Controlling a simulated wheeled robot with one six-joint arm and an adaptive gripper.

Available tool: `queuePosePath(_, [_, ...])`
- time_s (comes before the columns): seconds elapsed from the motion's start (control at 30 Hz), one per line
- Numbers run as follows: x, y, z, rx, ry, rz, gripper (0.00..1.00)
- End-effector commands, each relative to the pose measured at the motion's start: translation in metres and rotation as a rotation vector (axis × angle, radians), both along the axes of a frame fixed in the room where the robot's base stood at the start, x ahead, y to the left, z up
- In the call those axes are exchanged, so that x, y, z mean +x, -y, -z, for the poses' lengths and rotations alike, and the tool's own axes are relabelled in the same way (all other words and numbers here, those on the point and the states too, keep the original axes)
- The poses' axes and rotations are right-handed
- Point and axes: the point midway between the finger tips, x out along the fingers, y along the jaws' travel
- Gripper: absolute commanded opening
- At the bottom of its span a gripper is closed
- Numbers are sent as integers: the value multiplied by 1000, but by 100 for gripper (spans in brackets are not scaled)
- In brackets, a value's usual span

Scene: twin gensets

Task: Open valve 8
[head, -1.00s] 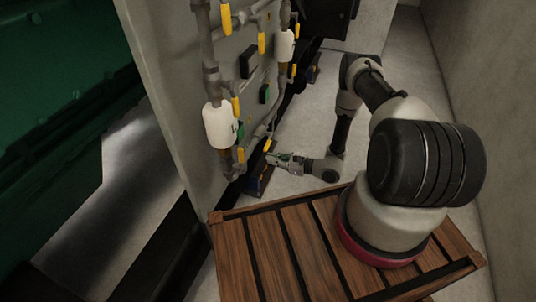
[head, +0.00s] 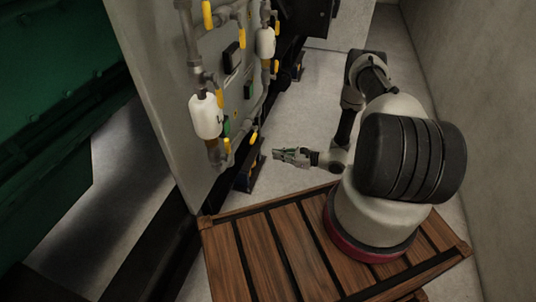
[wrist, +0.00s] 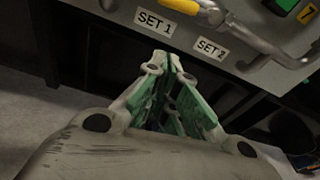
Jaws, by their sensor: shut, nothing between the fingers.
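Yellow lever handles sit on the grey pipes of the panel. In the head view one low yellow handle (head: 253,138) is nearest my gripper (head: 277,153), and another (head: 227,146) is to its left. My gripper is shut and empty, to the right of the panel's lower pipes and apart from them. In the wrist view its green-padded fingers (wrist: 172,62) point toward the panel's lower edge, below a yellow handle (wrist: 182,6). I cannot read a number 8, so I cannot tell which handle is valve 8.
Labels SET 1 (wrist: 156,22) and SET 2 (wrist: 210,47) are on the panel. White cylinders (head: 206,116) sit in the pipe runs. A green machine (head: 50,90) stands at left and a wall (head: 470,70) at right. Bare floor (head: 310,120) lies beyond my gripper.

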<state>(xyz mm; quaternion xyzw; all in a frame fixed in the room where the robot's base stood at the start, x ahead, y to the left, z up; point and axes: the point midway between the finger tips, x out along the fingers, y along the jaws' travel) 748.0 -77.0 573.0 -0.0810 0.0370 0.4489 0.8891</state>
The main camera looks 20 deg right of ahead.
Motion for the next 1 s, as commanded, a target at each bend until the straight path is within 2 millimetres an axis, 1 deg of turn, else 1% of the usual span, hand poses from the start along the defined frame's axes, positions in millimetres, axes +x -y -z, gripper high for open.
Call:
queuePosePath(0.17, [15, -22, 4, 0, 1, -4, 0])
queuePosePath(0.5, [57, -79, 14, -1, 0, -3, 0])
queuePosePath(0.6, [53, -73, -6, 0, 0, 2, 0])
queuePosePath(0.7, [50, -73, -16, 0, 0, 1, 0])
queuePosePath(0.8, [49, -72, -23, -1, 1, 1, 0])
queuePosePath(1.0, [48, -72, -26, 0, 0, 0, 0])
